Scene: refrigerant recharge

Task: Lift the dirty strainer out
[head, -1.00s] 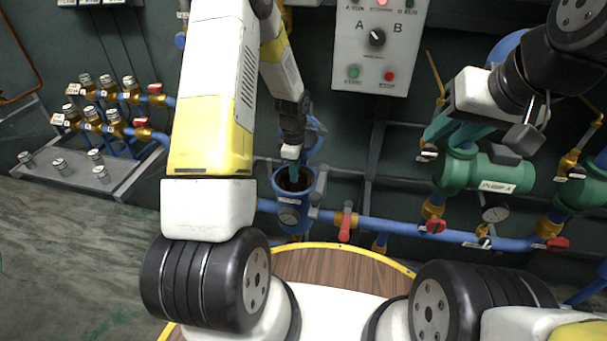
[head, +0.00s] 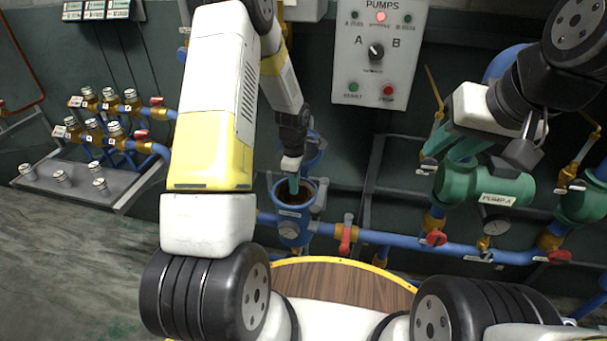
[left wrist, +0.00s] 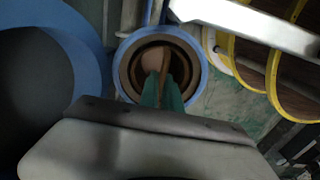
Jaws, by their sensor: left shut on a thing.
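The blue strainer housing (head: 291,220) stands open at the top on the blue pipe, at the middle of the head view. It also shows as a blue ring (left wrist: 196,50) in the left wrist view. Inside is the dirty strainer, a dark brown ring (left wrist: 125,72) with a thin brown handle. My left gripper (head: 294,186) reaches down into the housing mouth, its green fingers (left wrist: 162,92) shut on the strainer at its handle. The strainer's lower part is hidden in the housing. My right gripper (head: 448,150) is open and empty in front of pump A.
The green pump A (head: 490,186) is at the right. A red-handled valve (head: 346,238) sits on the pipe right of the housing. A pump control panel (head: 375,60) hangs above. A grey tray (head: 110,195) with several metal fittings lies at the left.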

